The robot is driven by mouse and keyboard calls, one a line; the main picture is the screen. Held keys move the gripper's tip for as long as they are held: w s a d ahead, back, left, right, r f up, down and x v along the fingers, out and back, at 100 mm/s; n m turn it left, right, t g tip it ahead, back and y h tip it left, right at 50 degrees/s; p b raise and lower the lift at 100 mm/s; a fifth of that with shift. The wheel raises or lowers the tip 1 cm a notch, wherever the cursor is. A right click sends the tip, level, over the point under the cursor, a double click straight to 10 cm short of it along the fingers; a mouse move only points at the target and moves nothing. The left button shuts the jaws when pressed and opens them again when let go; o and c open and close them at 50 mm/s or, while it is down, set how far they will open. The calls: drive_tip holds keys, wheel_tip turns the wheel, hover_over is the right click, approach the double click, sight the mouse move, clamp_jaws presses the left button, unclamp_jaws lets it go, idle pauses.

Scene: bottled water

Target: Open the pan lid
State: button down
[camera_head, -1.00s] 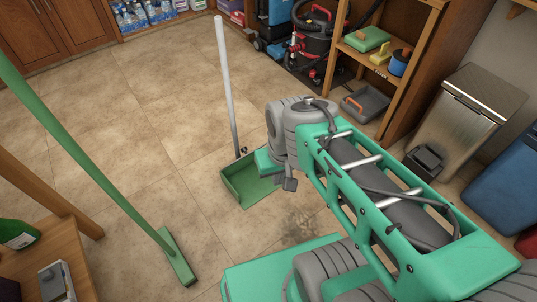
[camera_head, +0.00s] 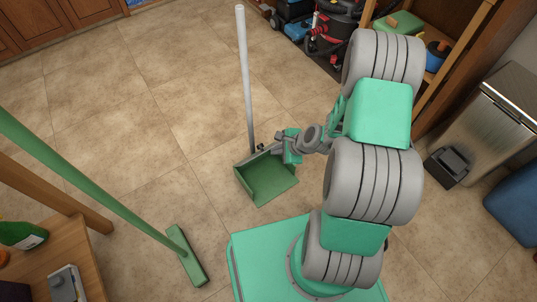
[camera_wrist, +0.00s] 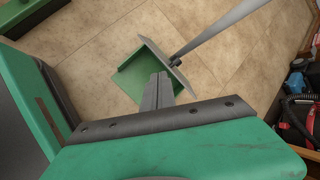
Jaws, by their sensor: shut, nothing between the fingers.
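A green dustpan (camera_head: 266,180) with a long grey upright handle (camera_head: 244,80) stands on the tiled floor, its open side towards the lower right. My gripper (camera_head: 279,143) is at the pan's upper right edge in the head view, near the foot of the handle. In the wrist view the dustpan (camera_wrist: 133,80) lies beyond my shut, empty fingers (camera_wrist: 161,78), which cover part of it. The handle (camera_wrist: 225,32) runs to the upper right there. I cannot tell whether the fingers touch the pan. No separate lid is clearly visible.
A green broom (camera_head: 185,258) leans at the left beside a wooden table (camera_head: 75,245). A metal bin (camera_head: 500,115), a wooden shelf (camera_head: 455,45) and a red-black vacuum (camera_head: 333,30) stand at the right and back.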

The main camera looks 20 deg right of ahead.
wheel_tip(320, 180, down, 10)
drive_tip(key=s+d+m+t+h, duration=0.1)
drive_tip(key=s+d+m+t, duration=0.15)
drive_tip(key=m, duration=0.95)
drive_tip(key=w+a+f+b, duration=0.3)
drive_tip(key=w+f+b, duration=0.2)
drive_tip(key=w, duration=0.4)
drive_tip(key=shift+w+a+m, duration=0.25)
drive_tip(key=shift+w+m, duration=0.05)
drive_tip(key=shift+t, duration=0.25)
